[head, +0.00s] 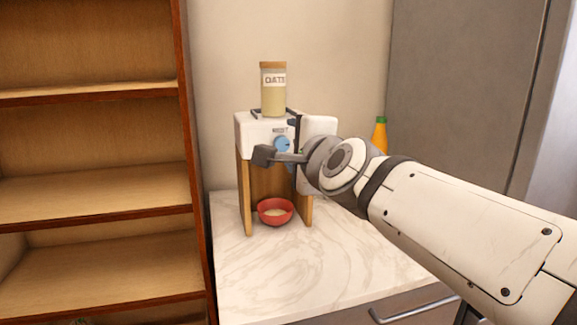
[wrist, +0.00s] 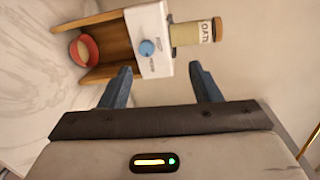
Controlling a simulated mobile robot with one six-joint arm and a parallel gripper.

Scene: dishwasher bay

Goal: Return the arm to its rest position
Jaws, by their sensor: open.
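My gripper (wrist: 161,68) is open in the wrist view, its two blue-grey fingers spread apart with nothing between them. It points toward the front of the white dispenser (wrist: 150,38), which has a blue knob (wrist: 147,47). In the head view my arm reaches in from the right, and its wrist end is in front of the right side of the dispenser (head: 252,131). There my own wrist parts partly hide the fingers. Whether they touch the dispenser I cannot tell.
An oats jar (head: 273,95) stands on top of the dispenser. A red bowl (head: 275,215) with pale contents sits below it on the marble counter (head: 270,265). An orange bottle (head: 380,134) stands behind my arm. Wooden shelves (head: 90,185) rise at left, a grey cabinet (head: 460,90) at right.

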